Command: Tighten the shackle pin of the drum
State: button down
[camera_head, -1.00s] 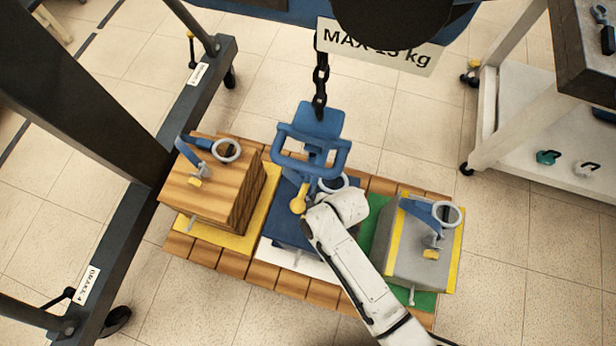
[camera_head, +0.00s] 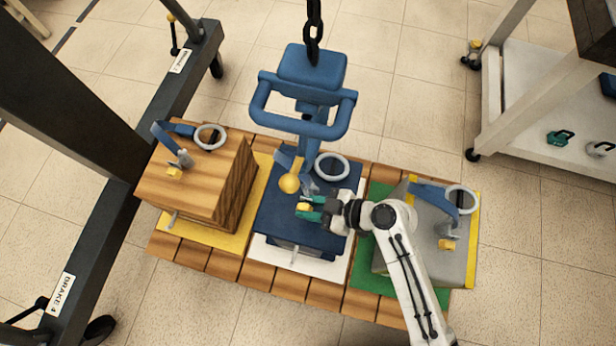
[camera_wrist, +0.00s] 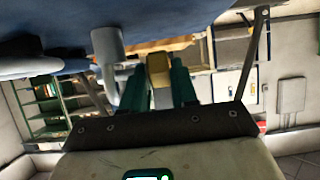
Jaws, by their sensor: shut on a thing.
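The dark blue load (camera_head: 268,222), in the middle of the head view, seems to be the drum. It stands on a white pad and carries a grey ring (camera_head: 332,166) and a small shackle. The shackle pin has a yellow head (camera_head: 304,206), low at the right of the hook. My gripper (camera_head: 311,210) reaches in from the right, its green fingers shut on the yellow pin head. In the wrist view the yellow pin head (camera_wrist: 158,70) sits between the two green fingers, close below the blue surface. The pin's thread is hidden.
A blue lifting hook block (camera_head: 312,68) with a handle bar hangs on a chain above the load; a yellow ball (camera_head: 290,183) is at its lower end. A wooden crate (camera_head: 195,185) stands left and a grey block (camera_head: 420,245) right, each with its own shackle. A white cart (camera_head: 530,125) stands upper right.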

jog(key=shift+d+f+y+b, duration=0.1)
jog(key=shift+f+y+b, duration=0.3)
jog(key=shift+b, duration=0.7)
jog(key=shift+r+y+b, duration=0.25)
jog(key=shift+y+b, duration=0.05)
jog(key=shift+b, duration=0.05)
jog(key=c, duration=1.2)
grip_release()
jog(key=shift+c, duration=0.2)
jog(key=shift+d, duration=0.1)
jog(key=p+v, duration=0.1)
jog(key=v, duration=0.9)
jog(key=shift+s+d, duration=0.25)
